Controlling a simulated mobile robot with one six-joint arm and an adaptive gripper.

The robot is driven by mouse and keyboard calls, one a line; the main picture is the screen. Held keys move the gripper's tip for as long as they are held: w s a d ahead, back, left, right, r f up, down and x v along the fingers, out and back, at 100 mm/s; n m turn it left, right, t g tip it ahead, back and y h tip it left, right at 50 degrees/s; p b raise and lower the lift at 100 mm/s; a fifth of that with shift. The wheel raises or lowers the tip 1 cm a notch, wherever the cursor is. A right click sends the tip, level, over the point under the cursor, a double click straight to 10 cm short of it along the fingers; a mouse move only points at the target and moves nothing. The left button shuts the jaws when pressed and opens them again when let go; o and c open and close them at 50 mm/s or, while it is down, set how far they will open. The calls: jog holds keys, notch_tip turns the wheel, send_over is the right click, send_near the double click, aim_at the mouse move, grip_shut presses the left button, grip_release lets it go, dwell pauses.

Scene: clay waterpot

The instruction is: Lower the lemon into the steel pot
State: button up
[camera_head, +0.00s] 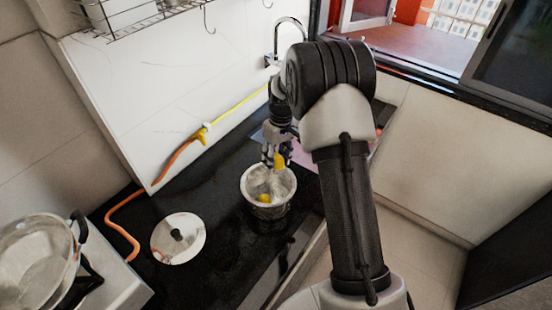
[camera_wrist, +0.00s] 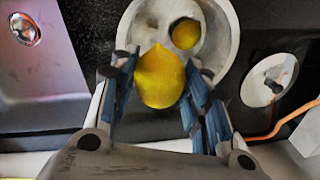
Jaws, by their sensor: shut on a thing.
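My gripper (camera_head: 275,156) is shut on a yellow lemon (camera_head: 280,160). In the wrist view the lemon (camera_wrist: 160,78) sits between the blue fingers of my gripper (camera_wrist: 158,90). The steel pot (camera_head: 247,178) stands open on the black counter, and the held lemon is over the far part of its mouth. The pot's rim (camera_wrist: 228,22) also shows behind the lemon in the wrist view. A second yellow fruit (camera_head: 264,198) lies inside the pot, and it shows in the wrist view too (camera_wrist: 186,34). The fingertips are partly hidden in the head view.
A round lid with a dark knob (camera_head: 178,238) lies on the counter left of the pot. An orange and yellow hose (camera_head: 175,160) runs behind it. A pan (camera_head: 38,262) stands at far left. A sink (camera_wrist: 40,60) lies left in the wrist view.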

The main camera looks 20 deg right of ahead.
jog(key=shift+f, duration=0.15)
notch_tip(320, 180, down, 10)
jog(key=b, duration=0.6)
jog(key=shift+w+a, duration=0.1)
jog(key=shift+s, duration=0.25)
jog(key=shift+w+f, duration=0.2)
jog(key=shift+f, duration=0.05)
jog(key=shift+r, duration=0.1)
dwell(0.8)
dwell(0.5)
